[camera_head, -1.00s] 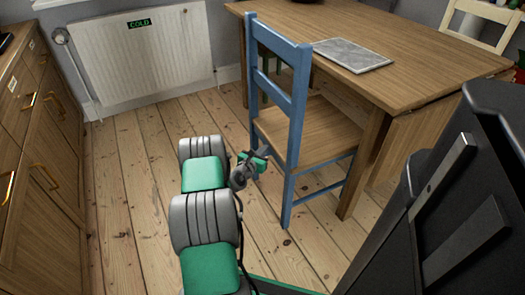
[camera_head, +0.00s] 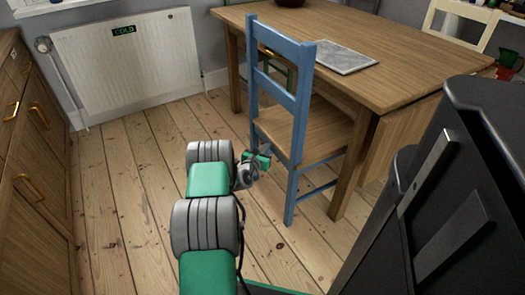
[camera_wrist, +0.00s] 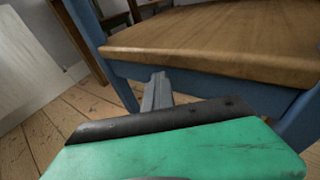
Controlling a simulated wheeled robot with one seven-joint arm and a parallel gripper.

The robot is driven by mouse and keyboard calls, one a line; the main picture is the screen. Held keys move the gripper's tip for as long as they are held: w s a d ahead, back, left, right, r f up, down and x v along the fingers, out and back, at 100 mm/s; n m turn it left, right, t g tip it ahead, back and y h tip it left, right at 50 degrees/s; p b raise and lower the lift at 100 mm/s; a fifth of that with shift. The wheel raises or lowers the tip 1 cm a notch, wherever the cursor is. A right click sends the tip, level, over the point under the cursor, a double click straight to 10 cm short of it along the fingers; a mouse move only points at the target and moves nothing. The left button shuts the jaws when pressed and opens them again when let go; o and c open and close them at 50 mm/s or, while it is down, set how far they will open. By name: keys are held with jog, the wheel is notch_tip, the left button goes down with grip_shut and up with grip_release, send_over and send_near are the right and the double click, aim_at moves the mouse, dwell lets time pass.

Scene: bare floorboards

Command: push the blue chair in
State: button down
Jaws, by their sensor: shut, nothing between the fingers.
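The blue chair (camera_head: 290,103) has a blue frame and a wooden seat (camera_head: 318,128). It stands upright at the long side of the wooden table (camera_head: 390,70), its back away from the table. The far part of its seat runs in under the tabletop's edge. My gripper (camera_head: 264,154) is low behind the chair, close to the back side of the seat. In the wrist view my gripper's fingers (camera_wrist: 157,82) are together and empty, pointing at the blue rail (camera_wrist: 205,92) below the seat edge. Whether they touch the rail I cannot tell.
A white radiator (camera_head: 128,55) is on the far wall. Wooden drawers (camera_head: 32,150) line the left side. A grey slab (camera_head: 344,58) lies on the table, and a cream chair (camera_head: 461,22) stands beyond it. Bare floorboards (camera_head: 125,190) are clear at left.

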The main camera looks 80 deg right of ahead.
jog(key=shift+s+d+b, duration=0.5)
jog(key=shift+s+d, duration=1.15)
jog(key=shift+s, duration=0.2)
jog(key=shift+w+a, duration=0.1)
jog(key=shift+w, duration=0.05)
jog(key=shift+w+a, duration=1)
jog(key=shift+w, duration=0.1)
jog(key=w+a+r+p, duration=0.4)
jog(key=shift+w+a, duration=0.1)
jog(key=shift+w, duration=0.05)
